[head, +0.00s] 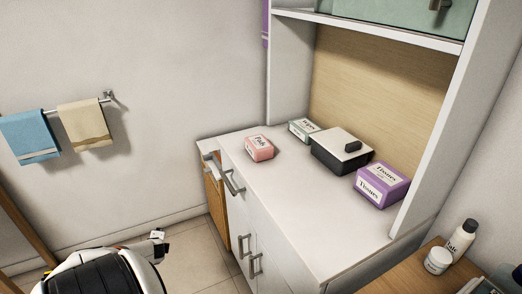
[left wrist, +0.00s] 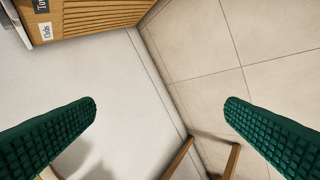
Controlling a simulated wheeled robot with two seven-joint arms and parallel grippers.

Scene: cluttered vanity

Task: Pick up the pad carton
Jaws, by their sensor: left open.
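The pad carton (head: 259,148) is a small pink box with a white label. It stands on the white counter (head: 285,195) near its far left end. My left gripper (left wrist: 161,103) is open and empty in the left wrist view, its two green ribbed fingers wide apart. It faces floor and wall, and the carton is not in that view. In the head view part of my left arm shows low at the left, well short of the counter; its fingers cannot be made out. My right gripper is not in view.
Beside the carton stand a green wipes box (head: 303,130), a black box with a pale lid (head: 341,152) and a purple tissues box (head: 383,185). A shelf (head: 385,30) overhangs the counter's back. The counter's front strip is clear. Towels (head: 85,125) hang on the left wall.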

